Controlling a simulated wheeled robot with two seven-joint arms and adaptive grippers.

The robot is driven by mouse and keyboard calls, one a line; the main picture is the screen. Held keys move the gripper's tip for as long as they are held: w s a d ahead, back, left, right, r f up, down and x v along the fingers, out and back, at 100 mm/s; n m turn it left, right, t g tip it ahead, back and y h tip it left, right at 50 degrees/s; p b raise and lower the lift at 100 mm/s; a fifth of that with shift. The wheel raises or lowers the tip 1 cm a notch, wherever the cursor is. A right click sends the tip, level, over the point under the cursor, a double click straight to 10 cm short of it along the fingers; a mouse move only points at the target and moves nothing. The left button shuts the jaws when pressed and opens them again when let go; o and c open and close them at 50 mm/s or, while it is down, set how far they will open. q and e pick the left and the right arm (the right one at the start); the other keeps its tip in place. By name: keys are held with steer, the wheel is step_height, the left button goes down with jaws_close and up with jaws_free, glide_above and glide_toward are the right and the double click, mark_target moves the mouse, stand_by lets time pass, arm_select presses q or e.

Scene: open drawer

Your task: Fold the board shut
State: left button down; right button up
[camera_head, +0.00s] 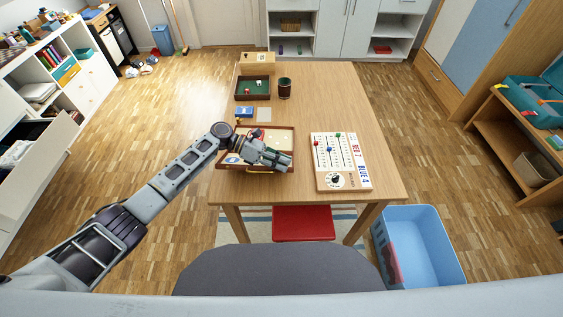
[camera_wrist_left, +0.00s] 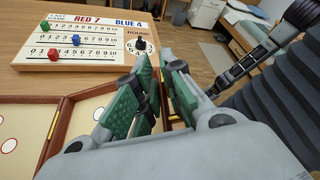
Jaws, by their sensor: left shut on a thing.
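The folding board (camera_head: 281,138) lies open on the table, with a brown wooden rim and a pale inside. A blue and yellow patch shows at its near left. In the left wrist view the board (camera_wrist_left: 86,113) shows its pale inside with round marks and a wooden divider. My left gripper (camera_head: 286,160) is over the board's near right part. In the left wrist view its green-padded fingers (camera_wrist_left: 158,92) are shut at the board's wooden edge. The fingers hide the exact gripped spot. My right gripper is not in view.
A white scoreboard (camera_head: 340,160) with coloured pegs lies right of the board. The table's right rear is clear. A red stool (camera_head: 303,222) stands in front.

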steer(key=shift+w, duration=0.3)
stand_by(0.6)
